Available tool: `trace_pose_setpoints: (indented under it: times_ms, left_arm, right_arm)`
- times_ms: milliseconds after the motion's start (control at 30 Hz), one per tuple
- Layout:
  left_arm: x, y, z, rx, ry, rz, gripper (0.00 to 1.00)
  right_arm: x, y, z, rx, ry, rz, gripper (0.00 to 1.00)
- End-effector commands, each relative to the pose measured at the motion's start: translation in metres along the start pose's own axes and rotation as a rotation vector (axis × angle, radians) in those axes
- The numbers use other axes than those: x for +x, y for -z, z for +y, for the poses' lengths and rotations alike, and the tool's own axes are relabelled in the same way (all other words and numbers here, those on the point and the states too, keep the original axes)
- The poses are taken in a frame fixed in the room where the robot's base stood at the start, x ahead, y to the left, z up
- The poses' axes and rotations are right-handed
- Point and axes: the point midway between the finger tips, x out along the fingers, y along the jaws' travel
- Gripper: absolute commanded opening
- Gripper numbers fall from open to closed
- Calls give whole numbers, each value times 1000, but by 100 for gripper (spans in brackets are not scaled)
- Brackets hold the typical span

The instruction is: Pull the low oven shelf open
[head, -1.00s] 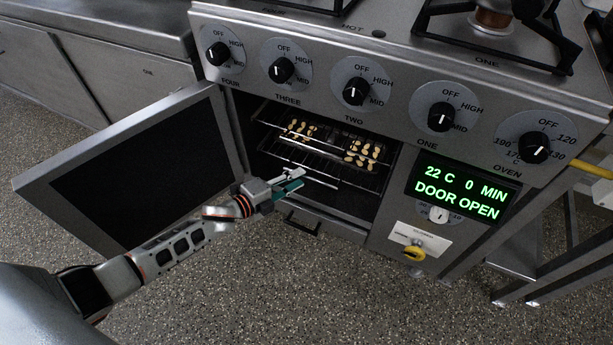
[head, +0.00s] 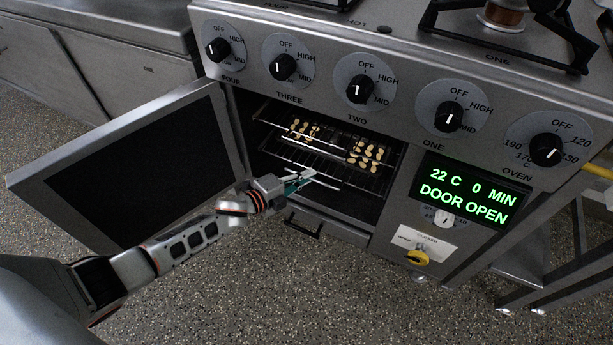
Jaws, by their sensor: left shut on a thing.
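The oven stands open, and its low shelf (head: 328,184) is a thin wire rack low in the cavity. Its front bar shows just beyond my fingers. My left gripper (head: 306,178) reaches in from the left and is shut on the front bar of the low shelf. The fingers partly hide the bar's left part. An upper rack (head: 335,154) sits above it with light food pieces (head: 366,154) on two dark trays. My right gripper is not in view.
The oven door (head: 140,170) hangs open on the left, beside my left arm. A closed drawer (head: 318,228) lies below the cavity. The control panel (head: 465,196) reads "DOOR OPEN". The speckled floor in front is clear.

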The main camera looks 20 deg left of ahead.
Motion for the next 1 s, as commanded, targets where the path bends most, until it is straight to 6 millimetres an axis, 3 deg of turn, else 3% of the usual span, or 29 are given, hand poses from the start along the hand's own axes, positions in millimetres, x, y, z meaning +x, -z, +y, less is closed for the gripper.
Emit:
trace_pose_setpoints:
  times_ms: [167, 367, 700, 1000]
  left_arm:
    - [-7, 2, 0, 0, 1, 0, 0]
    - [-33, 13, 5, 1, 3, 0, 0]
    - [-113, 46, 28, 0, 3, -1, 0]
    - [-188, 77, 53, -2, 0, -2, 0]
  right_arm:
    - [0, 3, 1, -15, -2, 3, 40]
    - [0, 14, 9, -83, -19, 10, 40]
    - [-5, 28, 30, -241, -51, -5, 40]
    - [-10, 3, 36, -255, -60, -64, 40]
